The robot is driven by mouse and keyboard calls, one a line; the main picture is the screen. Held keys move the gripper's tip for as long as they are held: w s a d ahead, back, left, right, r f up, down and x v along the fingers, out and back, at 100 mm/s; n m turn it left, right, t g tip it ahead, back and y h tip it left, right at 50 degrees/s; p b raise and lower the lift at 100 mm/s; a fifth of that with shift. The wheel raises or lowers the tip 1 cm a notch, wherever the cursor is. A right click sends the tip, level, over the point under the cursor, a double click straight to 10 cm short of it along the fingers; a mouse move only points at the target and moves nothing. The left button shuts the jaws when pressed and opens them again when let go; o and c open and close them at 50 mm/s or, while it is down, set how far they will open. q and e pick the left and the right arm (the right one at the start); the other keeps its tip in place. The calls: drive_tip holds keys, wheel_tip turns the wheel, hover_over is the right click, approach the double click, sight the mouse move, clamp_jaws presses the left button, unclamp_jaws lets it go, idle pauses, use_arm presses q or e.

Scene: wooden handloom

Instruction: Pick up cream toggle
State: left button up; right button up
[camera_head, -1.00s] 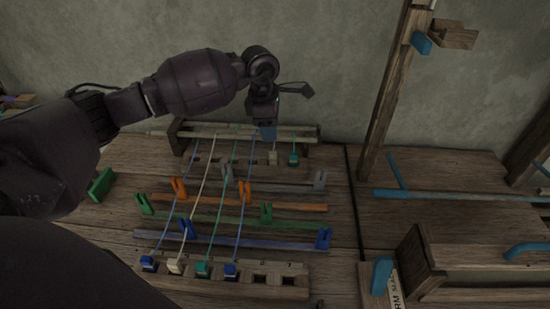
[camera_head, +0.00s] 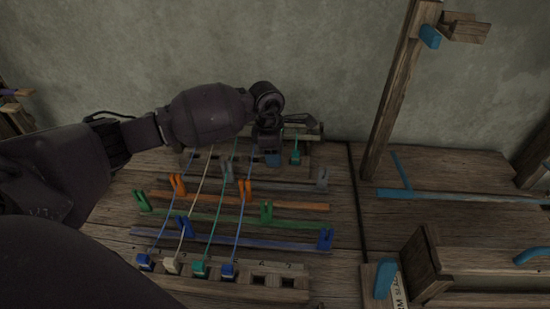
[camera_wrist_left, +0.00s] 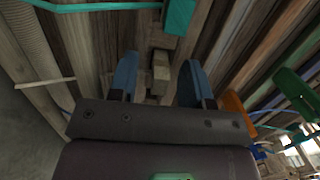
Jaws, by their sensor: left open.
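My left gripper (camera_head: 272,158) hangs over the back slotted rail, its blue fingers pointing down; it hides the spot of a cream toggle there in the head view. In the left wrist view, the small cream toggle (camera_wrist_left: 160,68) stands between the two open blue fingers of my left gripper (camera_wrist_left: 157,80), with a gap on both sides. Another cream toggle (camera_head: 172,265), with a cream cord, sits in the front slotted rail. My right gripper is not in view.
A teal toggle (camera_head: 295,158) with a teal cord stands close right of the gripper; it also shows in the wrist view (camera_wrist_left: 180,15). Taut cords and coloured bars with clips, such as the orange bar (camera_head: 290,206), lie in front. A wooden post (camera_head: 392,100) stands right.

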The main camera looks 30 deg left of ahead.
use_arm(q)
drive_tip(key=shift+c, duration=0.4)
clamp_jaws()
drive_tip(key=shift+r, duration=0.15)
wheel_tip(320, 180, up, 20)
drive_tip(key=p, duration=0.2)
